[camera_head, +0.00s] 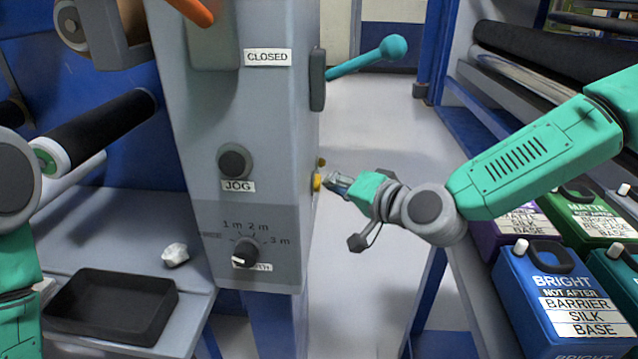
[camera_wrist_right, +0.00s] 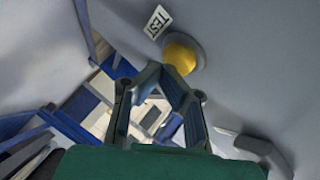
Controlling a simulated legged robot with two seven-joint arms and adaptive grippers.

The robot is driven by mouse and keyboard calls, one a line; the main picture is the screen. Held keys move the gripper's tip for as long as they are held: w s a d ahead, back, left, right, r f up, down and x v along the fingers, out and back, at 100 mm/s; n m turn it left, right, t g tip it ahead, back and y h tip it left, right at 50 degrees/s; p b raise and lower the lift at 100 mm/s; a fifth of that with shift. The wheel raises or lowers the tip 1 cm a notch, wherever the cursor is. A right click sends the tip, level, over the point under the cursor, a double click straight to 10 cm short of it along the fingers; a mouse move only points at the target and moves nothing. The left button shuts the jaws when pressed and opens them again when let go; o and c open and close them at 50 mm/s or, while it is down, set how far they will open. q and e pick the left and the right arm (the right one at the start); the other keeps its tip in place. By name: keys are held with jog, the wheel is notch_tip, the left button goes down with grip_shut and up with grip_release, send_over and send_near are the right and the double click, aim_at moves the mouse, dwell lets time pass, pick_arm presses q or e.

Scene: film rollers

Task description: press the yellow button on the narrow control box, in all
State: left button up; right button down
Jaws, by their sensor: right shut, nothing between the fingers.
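The narrow control box (camera_head: 241,130) is a tall grey cabinet in the middle of the head view. The yellow button (camera_head: 317,182) sits on its right side face, seen edge-on. In the right wrist view the yellow button (camera_wrist_right: 183,53) is a round dome beside a TEST label (camera_wrist_right: 157,22). My right gripper (camera_head: 329,180) is shut and empty, its fingertips close to the button. In the wrist view the fingertips (camera_wrist_right: 165,78) appear just below the button; I cannot tell whether they touch it.
The box front has a black JOG button (camera_head: 235,161) and a dial (camera_head: 245,252). A teal-knobbed lever (camera_head: 368,57) sticks out above my right gripper. A black tray (camera_head: 112,307) lies lower left. Several canisters, including a blue one (camera_head: 560,303), stand lower right.

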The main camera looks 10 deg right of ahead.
dwell(0.4)
jog(key=shift+w+a, duration=0.1)
jog(key=shift+a, duration=0.25)
dwell(0.6)
jog(key=shift+d, duration=0.1)
jog(key=shift+s+d, duration=0.3)
jog(key=shift+d, duration=0.45)
jog(key=d, duration=0.2)
jog(key=s+d+p, duration=0.1)
jog(key=d, duration=0.2)
jog(key=shift+s, duration=0.2)
jog(key=shift+a, duration=0.1)
dwell(0.4)
